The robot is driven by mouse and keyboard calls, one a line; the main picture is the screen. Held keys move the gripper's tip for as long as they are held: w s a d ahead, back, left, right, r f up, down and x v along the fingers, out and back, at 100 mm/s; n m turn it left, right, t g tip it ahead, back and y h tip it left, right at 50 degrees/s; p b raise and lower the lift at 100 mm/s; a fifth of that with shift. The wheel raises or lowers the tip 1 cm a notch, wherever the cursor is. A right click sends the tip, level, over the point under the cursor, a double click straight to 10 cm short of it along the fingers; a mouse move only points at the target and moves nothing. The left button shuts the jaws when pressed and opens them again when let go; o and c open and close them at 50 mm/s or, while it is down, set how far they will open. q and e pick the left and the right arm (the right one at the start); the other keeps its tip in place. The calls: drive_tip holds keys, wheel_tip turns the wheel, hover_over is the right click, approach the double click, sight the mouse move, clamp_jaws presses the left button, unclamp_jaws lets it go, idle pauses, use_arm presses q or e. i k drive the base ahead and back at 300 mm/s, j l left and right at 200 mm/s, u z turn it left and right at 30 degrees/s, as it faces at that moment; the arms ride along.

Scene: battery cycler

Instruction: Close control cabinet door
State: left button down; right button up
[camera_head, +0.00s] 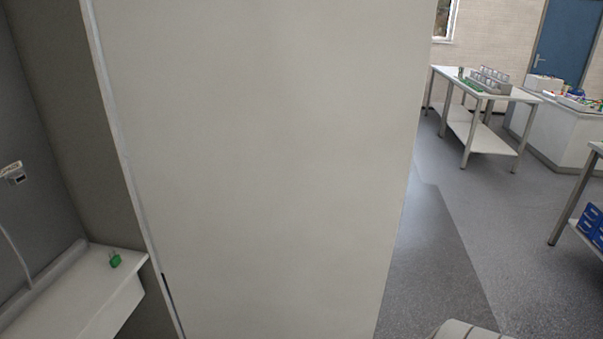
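A large plain off-white panel (265,170) fills the middle of the head view, close to me and upright. It looks like the control cabinet door, but I cannot tell for sure whether it is the door or a side of the cabinet. No handle shows on it. To its left is a grey recess (75,120) with a white shelf (80,295). The recess stands open to view. Neither gripper shows, so I cannot see where they are relative to the panel.
A small green item (115,261) lies on the shelf, and a white connector (14,174) with a cable hangs at the left. At right, grey floor (490,235) is clear before a white table (483,92), a counter (560,135) and blue bins (592,222).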

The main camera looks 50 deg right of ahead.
sight(269, 144)
drive_tip(key=l+u, duration=0.15)
drive_tip(key=l, duration=0.4)
drive_tip(key=k+l+u, duration=0.2)
drive_tip(key=l, duration=0.3)
drive_tip(key=k+l+u, duration=0.15)
drive_tip(key=l, duration=0.4)
drive_tip(key=k+l+u, duration=0.2)
drive_tip(key=l, duration=0.3)
drive_tip(key=k+l+u, duration=0.15)
drive_tip(key=l, duration=0.35)
drive_tip(key=k+l+u, duration=0.2)
drive_tip(key=l, duration=0.25)
drive_tip(key=k+l+u, duration=0.15)
drive_tip(key=l, duration=0.3)
drive_tip(key=k+l+u, duration=0.2)
drive_tip(key=k+l, duration=0.15)
